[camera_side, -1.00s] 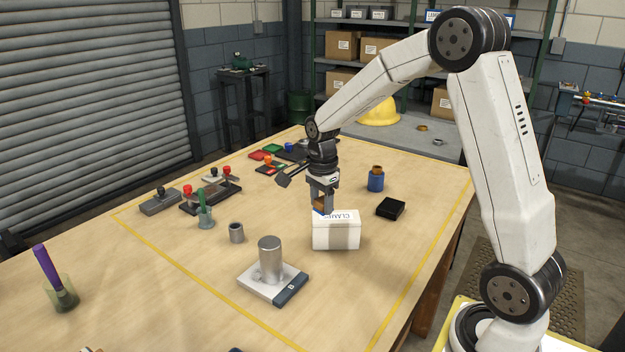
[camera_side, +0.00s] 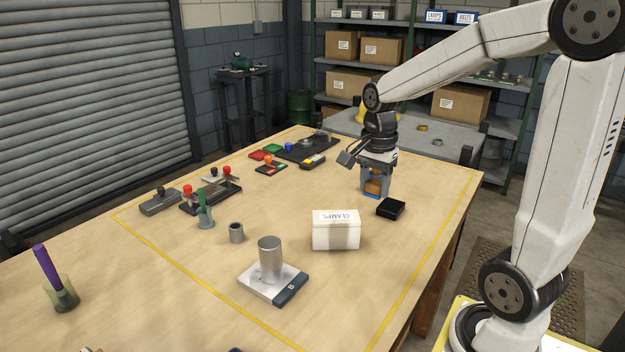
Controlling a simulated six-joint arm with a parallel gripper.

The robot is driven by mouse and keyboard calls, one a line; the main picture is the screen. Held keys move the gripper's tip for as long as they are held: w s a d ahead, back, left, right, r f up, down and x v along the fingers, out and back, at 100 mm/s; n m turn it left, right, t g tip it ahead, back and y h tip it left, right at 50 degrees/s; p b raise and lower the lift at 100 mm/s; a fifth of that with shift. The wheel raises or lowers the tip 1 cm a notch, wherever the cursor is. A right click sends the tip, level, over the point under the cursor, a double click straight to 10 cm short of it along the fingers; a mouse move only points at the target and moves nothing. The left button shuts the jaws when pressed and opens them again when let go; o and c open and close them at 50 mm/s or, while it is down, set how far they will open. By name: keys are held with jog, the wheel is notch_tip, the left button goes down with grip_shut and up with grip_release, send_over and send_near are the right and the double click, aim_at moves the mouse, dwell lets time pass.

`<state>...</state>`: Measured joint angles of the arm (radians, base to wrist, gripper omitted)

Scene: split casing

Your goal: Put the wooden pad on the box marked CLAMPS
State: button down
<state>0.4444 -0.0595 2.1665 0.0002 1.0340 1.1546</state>
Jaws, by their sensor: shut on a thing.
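The white box marked CLAMPS (camera_side: 336,234) stands on the wooden table, right of the metal cylinder, with nothing on its lid. My gripper (camera_side: 375,190) is behind and to the right of the box, low over the table and apart from the box. It is shut on a small brown piece that looks like the wooden pad (camera_side: 374,186). The fingers cover part of the pad. Some blue shows at the fingertips; I cannot tell whether it is the tips or the blue cup behind them.
A black block (camera_side: 390,209) lies close to the right of my gripper. A blue bin marked CLAMPS (camera_side: 434,16) sits on the back shelf.

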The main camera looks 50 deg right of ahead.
jog(key=shift+s+r, duration=0.3)
jog(key=shift+s, duration=0.45)
jog(key=shift+w, duration=0.1)
jog(key=w+d+f, duration=0.3)
jog(key=w+f, duration=0.1)
jog(key=w, duration=0.4)
send_over(335, 217)
jog(key=s, duration=0.2)
jog(key=f, duration=0.4)
jog(key=shift+w+a, duration=0.25)
jog(key=shift+a, duration=0.05)
jog(key=shift+w+d+f, duration=0.2)
jog(key=shift+w+f, duration=0.3)
jog(key=shift+f, duration=0.15)
jog(key=shift+f, duration=0.1)
jog(key=shift+w+f, duration=0.15)
jog(key=shift+w, duration=0.05)
jog(key=shift+f, duration=1.6)
jog(key=shift+f, duration=0.1)
